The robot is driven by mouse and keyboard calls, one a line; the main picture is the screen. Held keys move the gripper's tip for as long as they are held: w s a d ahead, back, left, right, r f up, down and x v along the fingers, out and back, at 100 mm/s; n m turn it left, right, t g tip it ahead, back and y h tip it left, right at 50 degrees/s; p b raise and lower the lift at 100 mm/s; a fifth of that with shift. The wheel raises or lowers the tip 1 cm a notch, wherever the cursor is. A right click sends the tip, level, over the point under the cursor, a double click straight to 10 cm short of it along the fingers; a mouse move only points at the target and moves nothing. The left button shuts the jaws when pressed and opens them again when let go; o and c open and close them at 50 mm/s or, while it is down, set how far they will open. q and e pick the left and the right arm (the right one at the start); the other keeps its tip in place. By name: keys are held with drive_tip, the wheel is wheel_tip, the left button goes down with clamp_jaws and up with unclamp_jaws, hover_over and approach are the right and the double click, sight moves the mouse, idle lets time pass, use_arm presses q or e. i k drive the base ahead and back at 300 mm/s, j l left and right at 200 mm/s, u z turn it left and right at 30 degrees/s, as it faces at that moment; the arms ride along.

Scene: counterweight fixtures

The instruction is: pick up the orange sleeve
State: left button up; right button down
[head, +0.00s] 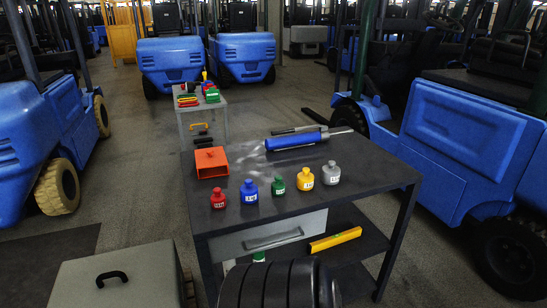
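The orange sleeve (212,163) is a short, box-like orange piece with an open end facing the front. It lies on the left part of the dark table top (345,200), behind the red and blue weights. Nothing is seen holding it. Neither of my grippers shows in the head view.
A row of bottle-shaped weights, red (218,199), blue (249,192), green (279,185), yellow (305,179) and grey (331,173), stands in front. A blue cylinder tool (297,140) lies behind. A grey box (118,280) stands front left. Blue forklifts (455,140) flank the table.

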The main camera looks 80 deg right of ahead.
sight(211, 162)
drive_tip(key=z, duration=2.25)
drive_tip(key=i+j+z, duration=0.1)
drive_tip(key=z, duration=0.65)
